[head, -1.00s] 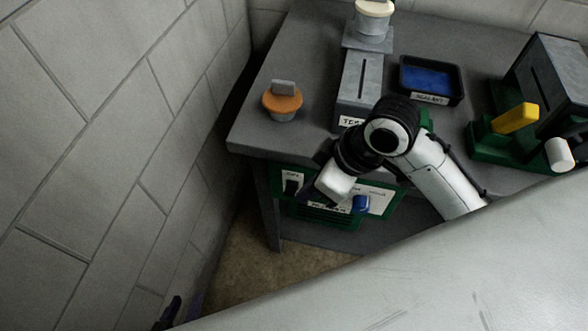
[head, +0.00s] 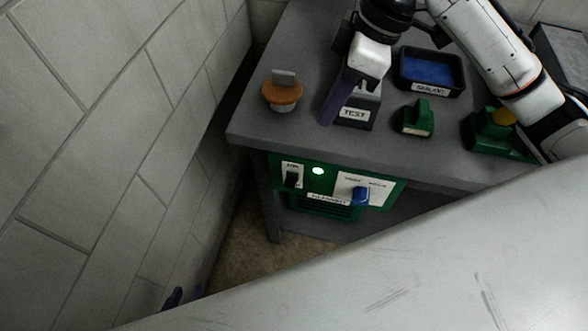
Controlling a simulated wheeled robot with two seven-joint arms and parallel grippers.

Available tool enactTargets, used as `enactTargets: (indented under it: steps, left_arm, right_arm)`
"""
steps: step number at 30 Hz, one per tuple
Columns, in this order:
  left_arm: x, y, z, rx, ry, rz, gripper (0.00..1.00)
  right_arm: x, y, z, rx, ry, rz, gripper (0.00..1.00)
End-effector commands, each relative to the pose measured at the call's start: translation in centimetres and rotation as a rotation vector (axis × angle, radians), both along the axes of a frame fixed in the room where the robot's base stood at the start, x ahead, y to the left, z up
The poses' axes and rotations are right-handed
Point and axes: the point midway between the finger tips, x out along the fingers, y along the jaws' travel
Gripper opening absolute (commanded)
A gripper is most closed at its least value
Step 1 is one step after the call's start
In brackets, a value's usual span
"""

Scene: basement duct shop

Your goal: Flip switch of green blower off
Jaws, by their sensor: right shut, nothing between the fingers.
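The green blower (head: 328,212) sits under the front edge of the bench. Its black switch (head: 292,179) is on a white plate at the left of its front panel; its on or off position is too small to tell. A round light (head: 318,170) glows pale green, and a blue knob (head: 361,196) is at the right. My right gripper (head: 329,117) is shut and empty over the benchtop, above and behind the panel, in front of the grey TEST box. My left gripper (head: 184,295) shows only as purple tips at the lower left, mostly hidden behind a pale surface.
The bench (head: 255,125) holds an orange-topped cap (head: 282,91), the TEST box (head: 356,114), a blue-lined sealant tray (head: 432,72) and a small green block (head: 418,119). A block wall (head: 120,130) stands on the left. A pale surface (head: 440,255) fills the lower right.

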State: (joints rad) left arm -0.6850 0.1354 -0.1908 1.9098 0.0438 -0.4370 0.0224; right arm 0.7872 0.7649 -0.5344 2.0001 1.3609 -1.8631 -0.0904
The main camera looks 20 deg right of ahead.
Motion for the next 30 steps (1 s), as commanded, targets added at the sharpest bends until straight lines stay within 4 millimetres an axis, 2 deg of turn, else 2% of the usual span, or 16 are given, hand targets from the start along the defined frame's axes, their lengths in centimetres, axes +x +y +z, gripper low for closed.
enactTargets:
  steps: [5,24,30]
  left_arm:
    - [0.0,0.0,0.0,0.000,-0.001,-0.001,0.31]
    - [0.0,0.0,0.0,0.000,-0.002,-0.001,0.31]
    - [0.0,0.0,0.1,0.000,-0.001,-0.001,0.31]
  right_arm:
    - [0.0,0.7,-2.2,0.000,0.005,0.002,0.00]
    - [0.8,4.9,-15.2,0.001,0.005,-0.001,0.00]
    - [1.1,5.8,-17.8,0.000,0.002,0.000,0.00]
